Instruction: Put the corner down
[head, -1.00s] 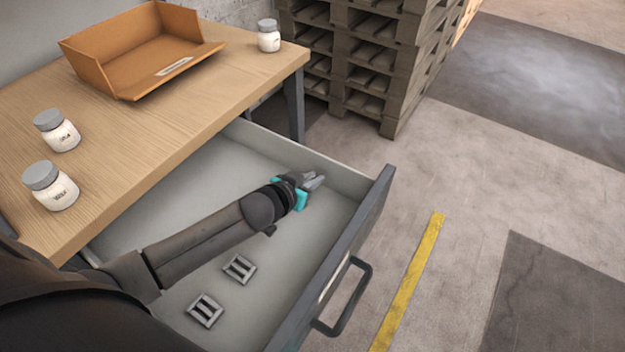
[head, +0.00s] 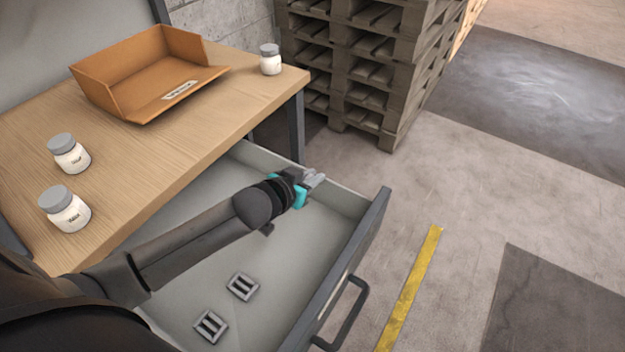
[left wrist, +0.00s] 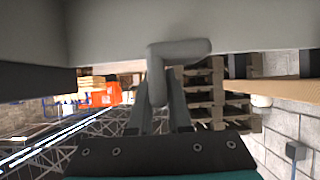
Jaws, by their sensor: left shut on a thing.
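My left gripper (head: 308,182) reaches over the open drawer (head: 345,195), near its far side wall. It is shut on the corner (left wrist: 180,49), a grey L-shaped piece that shows between the fingertips in the left wrist view. In the head view only a small grey part of the corner shows at the fingertips. I cannot tell whether it touches the drawer. My right gripper is not in view.
Two grey slotted pieces (head: 243,286) (head: 211,326) lie on the drawer floor, which is otherwise clear. The wooden table (head: 190,130) holds an orange-brown open bin (head: 120,75) and white jars (head: 270,60). Stacked pallets (head: 375,60) stand behind.

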